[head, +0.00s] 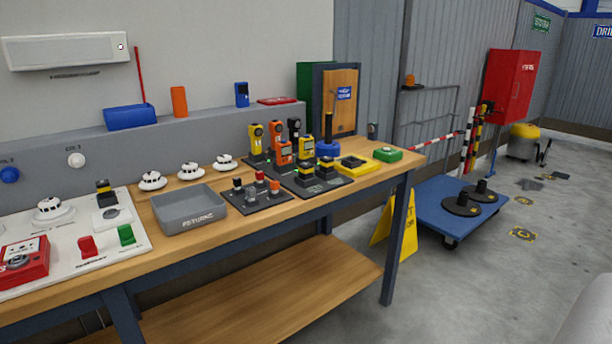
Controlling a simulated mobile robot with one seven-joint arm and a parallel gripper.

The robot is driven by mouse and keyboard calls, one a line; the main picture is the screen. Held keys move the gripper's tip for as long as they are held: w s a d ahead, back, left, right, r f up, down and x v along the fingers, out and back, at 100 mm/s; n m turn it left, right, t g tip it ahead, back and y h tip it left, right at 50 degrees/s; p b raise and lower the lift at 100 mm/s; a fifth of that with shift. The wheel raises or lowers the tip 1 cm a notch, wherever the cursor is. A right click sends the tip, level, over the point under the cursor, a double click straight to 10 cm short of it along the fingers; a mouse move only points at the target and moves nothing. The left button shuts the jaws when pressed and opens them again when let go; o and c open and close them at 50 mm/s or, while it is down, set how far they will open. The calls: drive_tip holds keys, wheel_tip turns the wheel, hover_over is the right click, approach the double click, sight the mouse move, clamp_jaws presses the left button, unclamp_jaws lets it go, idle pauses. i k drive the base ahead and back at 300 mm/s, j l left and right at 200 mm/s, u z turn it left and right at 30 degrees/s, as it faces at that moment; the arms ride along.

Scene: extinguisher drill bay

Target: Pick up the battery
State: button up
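No object is plainly labelled as a battery. Similar black-and-yellow blocks (306,169) stand on a dark charging-type tray (331,185) right of the bench's middle, below yellow, orange and black handheld devices (281,146). I cannot tell from this view which of these the battery is. My gripper is not in view.
A grey bin (190,212) lettered "RETURNS" and several white detectors (190,171) are on the wooden bench (345,197). A blue trolley (455,208) and a yellow floor sign (395,229) stand right of it.

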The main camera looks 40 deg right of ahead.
sight(305, 170)
drive_tip(key=z, duration=1.35)
